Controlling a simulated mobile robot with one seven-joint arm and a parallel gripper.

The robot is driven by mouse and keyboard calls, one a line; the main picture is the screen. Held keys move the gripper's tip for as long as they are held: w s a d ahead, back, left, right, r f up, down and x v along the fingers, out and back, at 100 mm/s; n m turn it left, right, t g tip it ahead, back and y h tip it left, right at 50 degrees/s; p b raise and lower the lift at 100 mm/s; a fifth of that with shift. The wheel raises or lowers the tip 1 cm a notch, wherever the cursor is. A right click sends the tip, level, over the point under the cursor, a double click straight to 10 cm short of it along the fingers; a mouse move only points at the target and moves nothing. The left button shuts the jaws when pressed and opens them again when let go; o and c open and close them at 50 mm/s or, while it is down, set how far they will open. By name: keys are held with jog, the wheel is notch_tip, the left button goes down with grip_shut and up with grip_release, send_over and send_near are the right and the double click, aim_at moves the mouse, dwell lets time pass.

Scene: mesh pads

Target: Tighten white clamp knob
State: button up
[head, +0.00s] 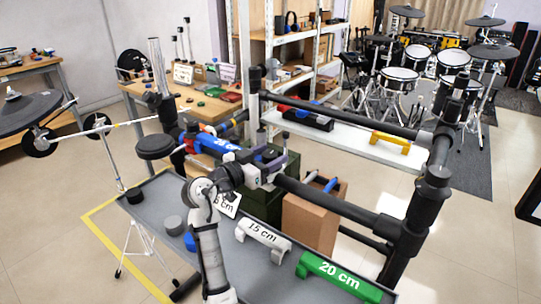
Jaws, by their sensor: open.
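My arm rises from the bottom middle in the head view, and my gripper (272,163) is at the dark rack bar, left of the picture's middle. Its dark fingers are open and close to a small white clamp (262,179) on the bar. I cannot tell whether they touch it or stand around it. The clamp's knob is too small and too covered to make out. A blue and red piece (212,143) sits on the bar to the left of my gripper.
A grey table (328,257) below holds a white 15 cm block (262,240), a green 20 cm block (338,275) and a partly hidden white block (228,204). Dark rack posts (420,210) stand at right. A round black pad (155,147) is at left.

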jog(key=b+v, duration=0.2)
jog(key=v, duration=1.1)
